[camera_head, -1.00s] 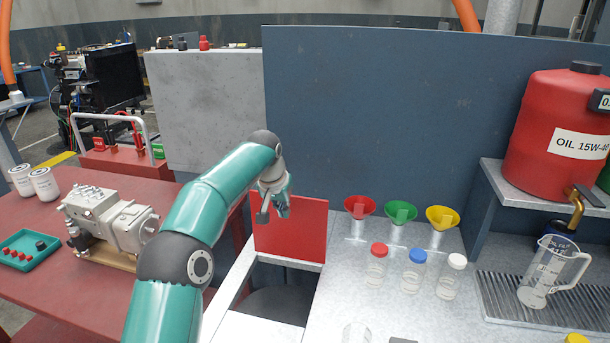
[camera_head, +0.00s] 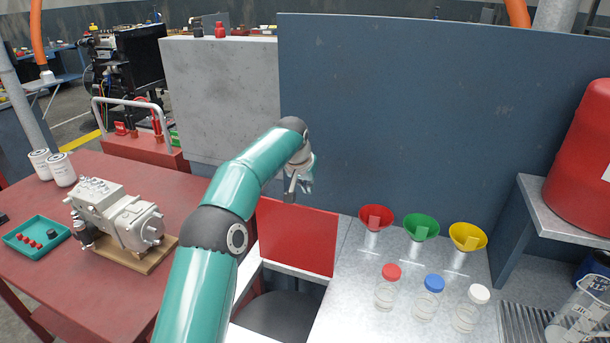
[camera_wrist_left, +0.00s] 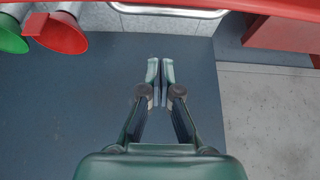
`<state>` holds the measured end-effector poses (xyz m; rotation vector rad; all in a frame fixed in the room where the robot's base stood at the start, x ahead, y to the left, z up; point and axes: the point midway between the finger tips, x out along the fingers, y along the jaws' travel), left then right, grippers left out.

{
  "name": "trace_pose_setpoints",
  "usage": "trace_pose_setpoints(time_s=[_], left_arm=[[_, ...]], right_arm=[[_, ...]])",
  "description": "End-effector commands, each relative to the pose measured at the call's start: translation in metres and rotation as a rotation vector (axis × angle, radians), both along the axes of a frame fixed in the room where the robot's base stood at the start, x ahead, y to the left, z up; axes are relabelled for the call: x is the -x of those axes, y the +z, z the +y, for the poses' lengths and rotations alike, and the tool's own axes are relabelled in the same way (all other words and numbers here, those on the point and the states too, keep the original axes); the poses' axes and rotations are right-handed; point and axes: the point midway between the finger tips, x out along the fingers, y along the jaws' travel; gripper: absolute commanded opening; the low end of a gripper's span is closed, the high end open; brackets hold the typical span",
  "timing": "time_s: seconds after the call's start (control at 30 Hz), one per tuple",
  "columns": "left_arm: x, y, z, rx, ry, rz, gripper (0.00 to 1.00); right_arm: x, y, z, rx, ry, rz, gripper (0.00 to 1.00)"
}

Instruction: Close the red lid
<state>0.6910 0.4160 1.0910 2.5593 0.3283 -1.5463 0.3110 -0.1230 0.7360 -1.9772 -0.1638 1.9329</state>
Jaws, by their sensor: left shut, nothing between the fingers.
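The red lid (camera_head: 297,238) stands upright, open, at the back of a white-framed opening (camera_head: 297,272) in the bench. My left gripper (camera_head: 291,198) is shut and empty at the lid's top edge, left of its middle. Whether it touches the lid I cannot tell. In the left wrist view the shut fingertips (camera_wrist_left: 160,62) point toward a red strip (camera_wrist_left: 240,8) along the top, which looks like the lid's edge. My right gripper is out of view.
Red (camera_head: 377,217), green (camera_head: 421,227) and yellow (camera_head: 467,236) funnels stand right of the lid, with capped bottles before them. A tall blue panel (camera_head: 420,110) rises behind. A pump-like part (camera_head: 115,215) sits on the red table at left. Below the opening is a dark round bin (camera_head: 275,318).

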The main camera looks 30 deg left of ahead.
Motion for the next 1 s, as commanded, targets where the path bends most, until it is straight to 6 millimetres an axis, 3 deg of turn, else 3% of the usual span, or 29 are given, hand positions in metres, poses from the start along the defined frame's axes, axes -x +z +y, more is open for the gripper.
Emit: trace_pose_setpoints(time_s=[0.13,0.6,1.0], left_arm=[[-0.015,-0.025,0.001,0.001,-0.004,0.002,0.0],[0.017,-0.029,-0.01,-0.002,-0.008,-0.002,0.0],[0.023,-0.03,-0.011,0.0,-0.007,-0.003,0.0]], right_arm=[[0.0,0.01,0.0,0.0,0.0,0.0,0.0],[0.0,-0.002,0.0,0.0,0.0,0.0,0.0],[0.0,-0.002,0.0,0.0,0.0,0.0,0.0]])
